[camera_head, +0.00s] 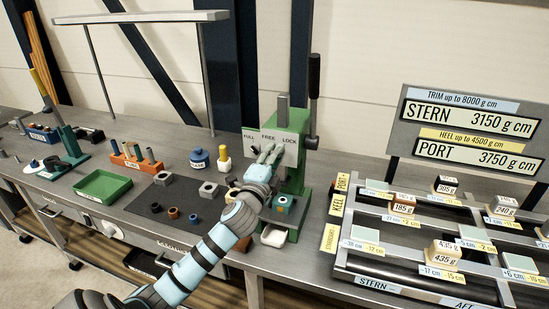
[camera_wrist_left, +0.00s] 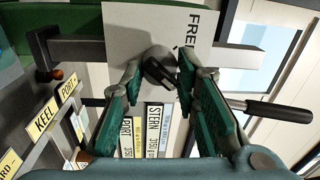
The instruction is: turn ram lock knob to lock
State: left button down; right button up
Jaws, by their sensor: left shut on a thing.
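The ram lock knob (camera_wrist_left: 159,70) is a dark round knob on a white plate (camera_wrist_left: 120,28), seen between my fingertips in the left wrist view. The plate (camera_head: 289,141) is on the front of a green press (camera_head: 294,177) in the head view and reads FULL, FREE and LOCK from left to right. My left gripper (camera_head: 268,155) is at the plate below FREE, its fingers closed on the knob. In the left wrist view the gripper (camera_wrist_left: 160,67) has one finger on each side of the knob. The head view mostly hides the knob, and I cannot tell its pointer setting.
The press lever (camera_head: 313,95) stands upright to the right of the plate. A trim board (camera_head: 465,130) and a rack with weights (camera_head: 440,240) are at the right. A green tray (camera_head: 103,186) and several small parts lie on the bench to the left.

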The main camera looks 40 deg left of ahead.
pick_arm(q)
jog(key=shift+f+m, duration=0.1)
jog(key=shift+m, duration=0.5)
jog(key=c, duration=1.2)
grip_release()
jog(key=shift+c, duration=0.2)
jog(key=v, duration=1.1)
jog(key=shift+s, duration=0.45)
